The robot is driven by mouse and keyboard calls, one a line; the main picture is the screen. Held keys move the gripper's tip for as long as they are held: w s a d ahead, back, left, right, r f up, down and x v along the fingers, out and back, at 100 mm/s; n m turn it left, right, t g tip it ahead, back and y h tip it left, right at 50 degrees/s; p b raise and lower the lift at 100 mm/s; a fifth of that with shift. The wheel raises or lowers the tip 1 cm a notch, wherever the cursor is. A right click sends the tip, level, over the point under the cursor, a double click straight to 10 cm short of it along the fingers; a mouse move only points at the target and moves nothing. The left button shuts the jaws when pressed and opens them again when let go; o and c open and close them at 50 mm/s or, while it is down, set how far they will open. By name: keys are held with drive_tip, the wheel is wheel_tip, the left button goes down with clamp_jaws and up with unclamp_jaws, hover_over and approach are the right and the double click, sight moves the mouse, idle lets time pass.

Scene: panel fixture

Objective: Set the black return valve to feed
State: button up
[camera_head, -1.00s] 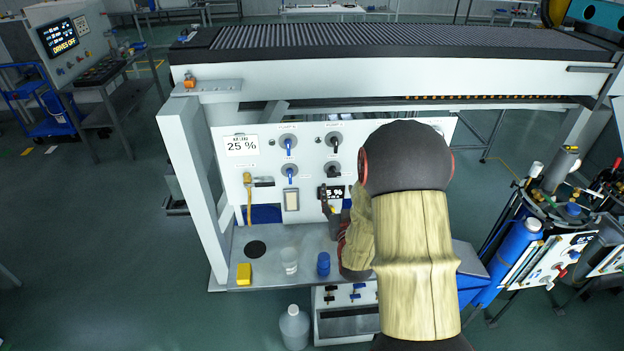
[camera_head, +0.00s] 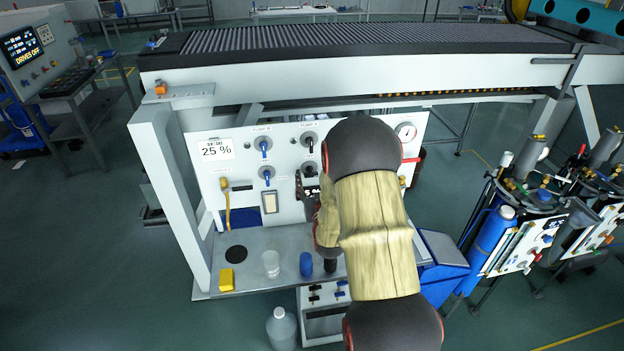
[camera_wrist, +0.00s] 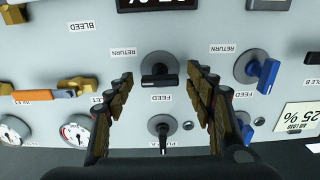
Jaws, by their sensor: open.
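The black return valve (camera_wrist: 160,72) is a round dark knob on the pale panel, with its bar handle lying sideways in the wrist view, which shows the panel upside down. A RETURN label (camera_wrist: 123,51) sits to its upper left and a FEED label (camera_wrist: 161,97) just below it. My gripper (camera_wrist: 159,76) is open, its fingers spread on either side of the handle with gaps visible. Depth to the handle is hard to judge. In the head view, my gripper (camera_head: 306,188) is at the panel near the lower black valve (camera_head: 310,170), partly hidden by my arm.
Another black valve (camera_wrist: 162,126) and two blue valves (camera_wrist: 258,70) (camera_wrist: 240,119) are close by. Below the panel, a blue cup (camera_head: 306,264), clear cup (camera_head: 271,263) and yellow block (camera_head: 226,280) stand on the shelf.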

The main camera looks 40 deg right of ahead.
drive_tip(key=shift+c, duration=0.6)
drive_tip(key=c, duration=1)
drive_tip(key=shift+b, duration=0.3)
drive_tip(key=shift+c, duration=0.2)
drive_tip(key=shift+n+b, duration=8.35)
drive_tip(key=shift+n, duration=0.55)
